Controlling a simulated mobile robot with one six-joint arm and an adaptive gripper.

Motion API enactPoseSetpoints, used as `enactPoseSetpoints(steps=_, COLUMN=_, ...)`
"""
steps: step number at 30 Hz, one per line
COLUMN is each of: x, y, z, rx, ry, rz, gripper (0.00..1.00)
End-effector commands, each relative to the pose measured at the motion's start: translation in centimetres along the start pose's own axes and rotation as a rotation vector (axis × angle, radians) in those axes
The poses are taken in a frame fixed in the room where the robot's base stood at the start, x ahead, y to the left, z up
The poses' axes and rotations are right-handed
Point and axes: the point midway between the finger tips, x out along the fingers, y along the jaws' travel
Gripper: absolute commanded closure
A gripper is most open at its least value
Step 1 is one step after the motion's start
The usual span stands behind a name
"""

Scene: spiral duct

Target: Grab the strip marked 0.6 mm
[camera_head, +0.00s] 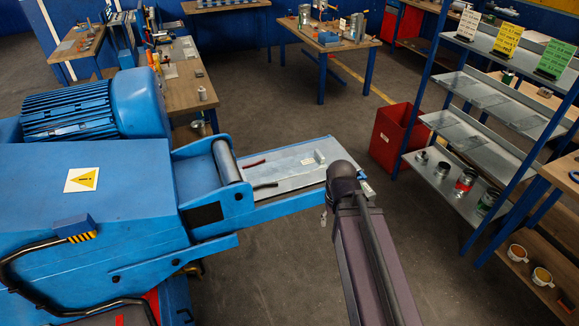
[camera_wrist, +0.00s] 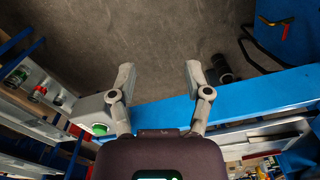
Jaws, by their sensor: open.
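Several flat grey metal strips lie on the middle levels of the blue shelf rack in the head view, one on the upper of these levels (camera_head: 472,90) and one on the lower (camera_head: 452,124). No thickness marking on them is readable, so I cannot tell which is 0.6 mm. White (camera_head: 468,25), yellow (camera_head: 507,40) and green (camera_head: 555,59) cards with small text stand on the top shelf. My gripper (camera_wrist: 159,72) is open and empty in the wrist view, its two fingers apart above the floor and beside a blue machine beam (camera_wrist: 240,98). My arm mostly hides it in the head view.
The blue machine (camera_head: 90,180) fills the left, with a metal-topped bed (camera_head: 290,165) reaching toward my arm. A red bin (camera_head: 390,135) stands before the rack. Cans (camera_head: 465,182) stand on a lower shelf. Workbenches (camera_head: 328,40) are at the back. Bare floor lies between bed and rack.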

Motion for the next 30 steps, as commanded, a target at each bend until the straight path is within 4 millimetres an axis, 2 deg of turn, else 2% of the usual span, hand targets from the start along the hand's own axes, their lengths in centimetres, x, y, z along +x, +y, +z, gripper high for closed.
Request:
enactPoseSetpoints(steps=5, x=-1.2, y=0.0, z=-2.0, rx=-0.017, ry=0.0, rz=0.0, gripper=0.36)
enactPoseSetpoints(steps=8, x=-2.5, y=0.0, z=-4.2, rx=-0.037, ry=0.0, rz=0.0, gripper=0.36)
enactPoseSetpoints(steps=11, x=-4.1, y=0.3, z=-7.2, rx=-0.067, ry=0.0, rz=0.0, gripper=0.36)
enactPoseSetpoints(steps=24, x=-12.4, y=0.3, z=-23.3, rx=-0.239, ry=0.0, rz=-0.001, gripper=0.36)
enactPoseSetpoints(steps=27, x=-13.6, y=0.2, z=-25.9, rx=-0.27, ry=0.0, rz=-0.001, gripper=0.36)
enactPoseSetpoints(steps=30, x=-14.4, y=0.2, z=-27.8, rx=-0.294, ry=0.0, rz=-0.001, gripper=0.36)
